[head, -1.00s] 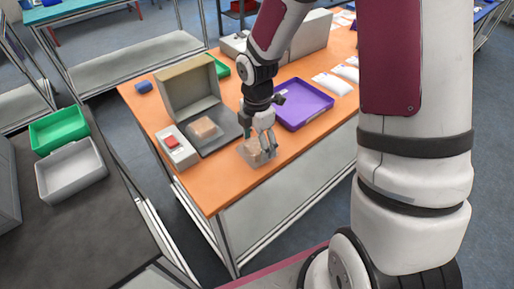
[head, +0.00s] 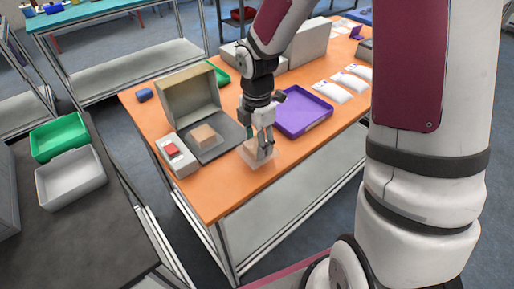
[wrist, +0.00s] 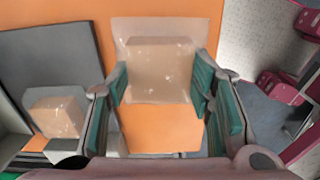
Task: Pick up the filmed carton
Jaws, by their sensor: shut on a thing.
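A tan carton in clear, glossy film (head: 256,158) is at the near edge side of the orange table, right of the grey pad. In the wrist view this filmed carton (wrist: 160,66) sits between the green-padded fingers, its film standing out past its edges. My gripper (head: 259,143) points down and is shut on it; in the wrist view the gripper (wrist: 163,88) has a finger at each side of it. I cannot tell whether the carton's underside touches the table. A second tan carton (head: 203,136) lies on the grey pad (head: 226,134).
A purple tray (head: 305,112) and white packets (head: 333,92) lie to the right. The table's front left (head: 212,195) is bare.

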